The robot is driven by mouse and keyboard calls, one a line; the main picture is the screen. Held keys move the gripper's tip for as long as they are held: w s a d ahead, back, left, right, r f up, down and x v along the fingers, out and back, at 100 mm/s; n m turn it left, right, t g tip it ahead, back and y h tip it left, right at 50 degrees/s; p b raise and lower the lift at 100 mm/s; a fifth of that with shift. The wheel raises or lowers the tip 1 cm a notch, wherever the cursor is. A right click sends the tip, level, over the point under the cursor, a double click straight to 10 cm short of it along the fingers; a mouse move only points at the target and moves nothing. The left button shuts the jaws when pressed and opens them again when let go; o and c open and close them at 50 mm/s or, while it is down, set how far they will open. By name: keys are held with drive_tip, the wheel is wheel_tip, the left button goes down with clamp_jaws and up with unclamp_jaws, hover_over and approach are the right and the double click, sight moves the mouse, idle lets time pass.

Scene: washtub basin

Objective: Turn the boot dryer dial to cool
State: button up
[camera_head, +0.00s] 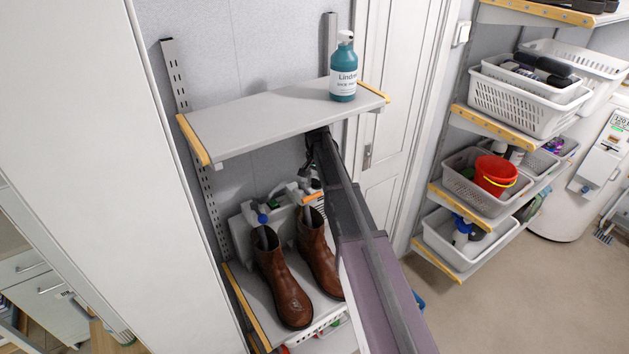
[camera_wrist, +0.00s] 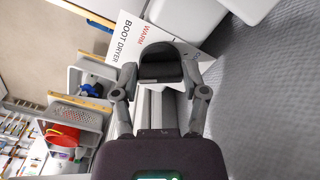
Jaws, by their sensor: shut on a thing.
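The boot dryer's white panel (camera_wrist: 128,32) is in the wrist view, printed "BOOT DRYER" and, in red, "WARM". A dark, rounded dial (camera_wrist: 161,55) sits on it, close to the word "WARM". My gripper (camera_wrist: 163,75) has one finger on each side of the dial and is shut on it. Any "cool" mark is hidden or not readable, and I cannot tell the dial's exact setting. In the head view the boot dryer (camera_head: 241,236) stands behind two brown boots (camera_head: 285,290). The dial is not clear there, and my arm covers the area.
A grey shelf (camera_head: 255,119) hangs just above my arm's end, with a teal bottle (camera_head: 343,75) on it. The boots crowd the space in front of the dryer. Shelves with baskets (camera_head: 515,100) and a red bucket (camera_head: 496,174) stand at the right. Floor between is clear.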

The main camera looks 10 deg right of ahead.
drive_tip(key=shift+w+d+n, duration=0.1)
drive_tip(key=shift+d+n, duration=0.1)
drive_tip(key=shift+n, duration=1)
drive_tip(key=shift+w, duration=0.1)
drive_tip(key=o, duration=1.2)
drive_tip(key=shift+c, duration=0.2)
